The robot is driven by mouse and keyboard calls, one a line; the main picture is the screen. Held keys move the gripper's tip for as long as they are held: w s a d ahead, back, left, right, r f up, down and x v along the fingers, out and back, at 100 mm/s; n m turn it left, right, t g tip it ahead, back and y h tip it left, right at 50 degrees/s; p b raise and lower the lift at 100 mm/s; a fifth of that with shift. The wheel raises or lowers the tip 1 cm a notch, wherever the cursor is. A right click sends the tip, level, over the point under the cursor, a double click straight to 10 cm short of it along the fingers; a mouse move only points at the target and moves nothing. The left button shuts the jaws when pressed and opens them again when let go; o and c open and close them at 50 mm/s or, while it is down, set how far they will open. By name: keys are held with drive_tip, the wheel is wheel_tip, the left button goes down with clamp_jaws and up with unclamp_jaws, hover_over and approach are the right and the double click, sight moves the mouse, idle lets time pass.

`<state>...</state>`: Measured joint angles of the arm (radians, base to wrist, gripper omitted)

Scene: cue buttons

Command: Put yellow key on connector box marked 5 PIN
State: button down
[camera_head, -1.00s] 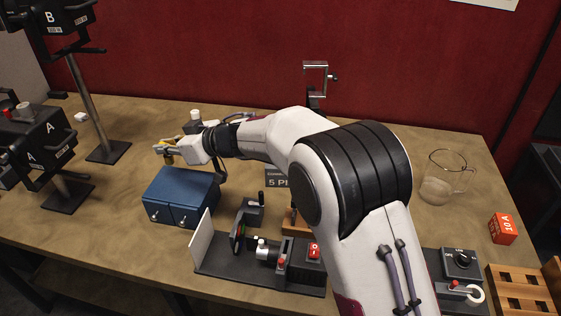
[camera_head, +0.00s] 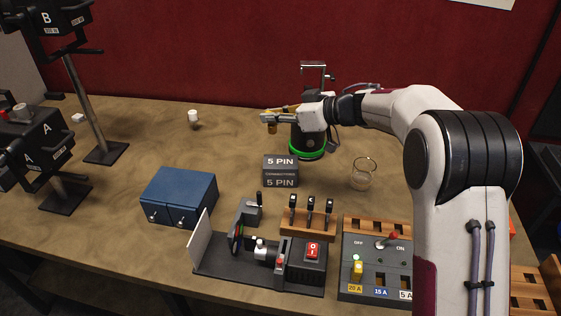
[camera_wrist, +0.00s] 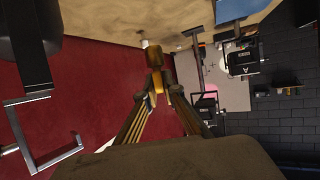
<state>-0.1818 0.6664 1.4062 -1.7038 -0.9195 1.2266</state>
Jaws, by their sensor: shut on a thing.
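My gripper (camera_head: 268,117) is shut on the yellow key (camera_head: 272,129), which hangs below the fingertips in the head view. In the wrist view the yellow key (camera_wrist: 156,68) shows between the fingertips (camera_wrist: 160,92). The connector box (camera_head: 281,172) is a small dark block with 5 PIN written on its top and front. It stands on the table, below and slightly right of the key in the head view, clearly apart from it. Nothing shows on top of it.
A black cylinder with a green ring (camera_head: 307,149) stands close behind the connector box. A glass (camera_head: 363,180) stands to its right. A blue box (camera_head: 179,197) is at left, with a row of levers (camera_head: 310,216) and a switch panel (camera_head: 376,262) in front. The table (camera_head: 125,175) at left is partly clear.

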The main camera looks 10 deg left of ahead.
drive_tip(key=shift+w+d+r, duration=0.1)
drive_tip(key=shift+w+d, duration=0.15)
drive_tip(key=shift+d, duration=0.8)
hover_over(280, 161)
drive_tip(key=shift+f, duration=3.15)
drive_tip(key=shift+f, duration=1.85)
drive_tip(key=shift+f, duration=0.15)
drive_tip(key=c, duration=2.2)
unclamp_jaws()
drive_tip(key=shift+o, duration=0.2)
